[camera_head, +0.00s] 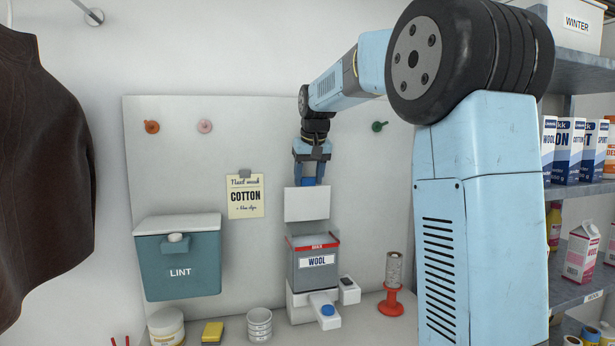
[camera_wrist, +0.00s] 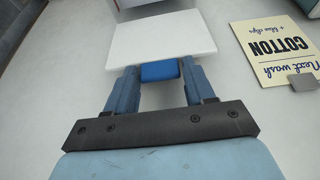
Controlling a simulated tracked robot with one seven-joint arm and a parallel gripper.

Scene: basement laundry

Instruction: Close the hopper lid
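The hopper (camera_head: 315,270) is a grey bin labelled WOOL with a red-edged top, on a white base on the counter. Its lid (camera_head: 307,204) is a plain white panel standing raised above the bin, with a blue tab (camera_head: 308,182) on its upper edge. My gripper (camera_head: 310,178) points down at this tab from above. In the wrist view the white lid (camera_wrist: 160,36) lies ahead of the fingers, and the blue tab (camera_wrist: 160,71) fills the gap between the fingertips (camera_wrist: 160,75). The gripper looks shut on the tab. The lid's hinge is not clearly visible.
A teal LINT bin (camera_head: 180,268) hangs left. A COTTON note (camera_head: 245,196) is on the board. A yellow block (camera_head: 212,332), white cups (camera_head: 259,324) and a red spool stand (camera_head: 391,300) flank the hopper. Stocked shelves (camera_head: 580,190) are at the right.

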